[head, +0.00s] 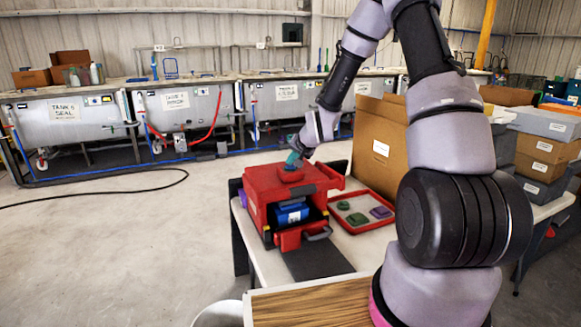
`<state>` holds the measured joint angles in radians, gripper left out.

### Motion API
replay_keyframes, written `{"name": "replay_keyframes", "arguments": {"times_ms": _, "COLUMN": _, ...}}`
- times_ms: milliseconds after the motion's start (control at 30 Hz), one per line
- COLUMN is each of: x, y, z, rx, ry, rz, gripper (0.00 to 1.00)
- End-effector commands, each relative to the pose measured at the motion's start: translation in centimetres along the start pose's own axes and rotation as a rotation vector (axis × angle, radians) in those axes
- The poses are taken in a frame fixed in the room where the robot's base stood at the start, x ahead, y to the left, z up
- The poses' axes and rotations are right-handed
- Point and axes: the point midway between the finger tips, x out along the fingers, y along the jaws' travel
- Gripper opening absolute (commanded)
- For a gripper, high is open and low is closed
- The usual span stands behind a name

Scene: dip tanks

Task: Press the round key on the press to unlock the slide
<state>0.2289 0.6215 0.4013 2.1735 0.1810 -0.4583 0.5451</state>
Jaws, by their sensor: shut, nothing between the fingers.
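The red press (262,191) stands on the white table (275,262). A round red key (291,174) sits on its top. My gripper (291,163) is shut and points down at the key from above, its tips at or just over it. I cannot tell whether they touch. A blue block (291,213) sits in the open front of the press. A grey handle (317,234) shows at the front, low on the right. Part of the key's top is hidden by my gripper.
A red-rimmed tray (365,227) with green and purple pieces lies right of the press. A cardboard box (376,150) stands behind the tray. Grey tanks (66,120) line the back wall. A black cable (120,190) lies on the open floor at left.

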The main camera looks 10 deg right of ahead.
Motion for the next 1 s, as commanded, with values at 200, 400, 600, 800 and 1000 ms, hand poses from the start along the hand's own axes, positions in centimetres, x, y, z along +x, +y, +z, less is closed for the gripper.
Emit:
{"name": "replay_keyframes", "arguments": {"times_ms": 200, "x": -0.3, "y": -0.2, "z": -0.2, "rx": -0.001, "ry": 0.001, "rz": 0.0, "gripper": 0.0}}
{"name": "replay_keyframes", "arguments": {"times_ms": 400, "x": -0.5, "y": -0.4, "z": -0.4, "rx": -0.001, "ry": 0.002, "rz": -0.001, "gripper": 0.0}}
{"name": "replay_keyframes", "arguments": {"times_ms": 600, "x": -1.9, "y": -1.4, "z": -1.4, "rx": -0.001, "ry": 0.003, "rz": -0.001, "gripper": 0.0}}
{"name": "replay_keyframes", "arguments": {"times_ms": 800, "x": -3.3, "y": -2.4, "z": -2.4, "rx": -0.002, "ry": 0.003, "rz": -0.001, "gripper": 0.0}}
{"name": "replay_keyframes", "arguments": {"times_ms": 1000, "x": -4.3, "y": -3.1, "z": -3.2, "rx": -0.001, "ry": 0.002, "rz": -0.001, "gripper": 0.0}}
